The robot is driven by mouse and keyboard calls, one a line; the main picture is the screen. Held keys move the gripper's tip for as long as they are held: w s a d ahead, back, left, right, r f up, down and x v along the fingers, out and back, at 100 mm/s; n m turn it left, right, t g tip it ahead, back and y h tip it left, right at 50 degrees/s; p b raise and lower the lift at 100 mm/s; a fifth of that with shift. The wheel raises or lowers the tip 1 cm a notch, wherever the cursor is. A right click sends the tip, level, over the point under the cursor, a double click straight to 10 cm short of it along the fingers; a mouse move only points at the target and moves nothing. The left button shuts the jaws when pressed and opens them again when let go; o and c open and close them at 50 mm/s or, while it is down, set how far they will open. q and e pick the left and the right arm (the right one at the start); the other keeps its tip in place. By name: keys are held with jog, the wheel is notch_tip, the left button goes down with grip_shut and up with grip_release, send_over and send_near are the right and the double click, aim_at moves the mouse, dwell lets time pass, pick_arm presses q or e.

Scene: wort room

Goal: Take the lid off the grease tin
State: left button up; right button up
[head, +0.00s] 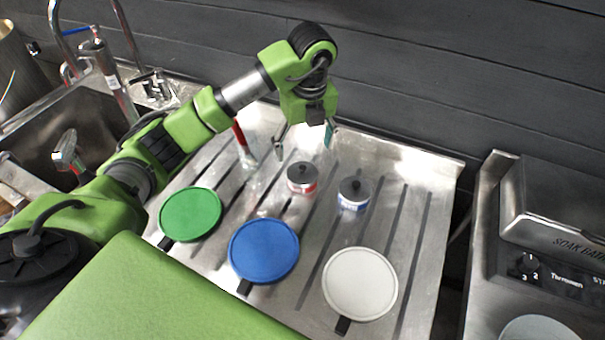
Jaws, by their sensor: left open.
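Two small tins stand on the ribbed steel drainboard (421,215). One has a red-and-white label (303,186), the other a blue-and-white label (352,203). Each has a grey lid with a dark knob on top: the lid of the red-labelled tin (298,174) and the lid of the blue-labelled tin (349,190) both sit in place. I cannot read which one is the grease tin. My left gripper (305,138) is open and empty, pointing down. In the picture it is just above the red-labelled tin, apart from it. My right gripper is out of view.
Green (190,214), blue (264,251) and white (360,284) round discs with black tabs lie in front of the tins. A clear object with a red top (240,138) stands left of my gripper. A sink (85,125) is at left, a soak bath unit (560,215) at right.

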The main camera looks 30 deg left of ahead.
aim_at(302, 169)
pick_arm(q)
notch_tip(302, 169, down, 3)
jog(key=shift+w+a+r+p, duration=0.1)
jog(key=shift+a+p, duration=0.05)
jog(key=shift+p, duration=0.15)
notch_tip(302, 169, down, 4)
jog(key=shift+a+p, duration=0.15)
jog(key=shift+p, duration=0.85)
jog(key=shift+w+f, duration=0.15)
jog(key=shift+f, duration=0.45)
jog(key=c, duration=1.4)
jog(key=shift+c, duration=0.7)
jog(key=shift+s+f, duration=0.1)
jog(key=shift+s, duration=0.1)
jog(key=shift+c, duration=0.3)
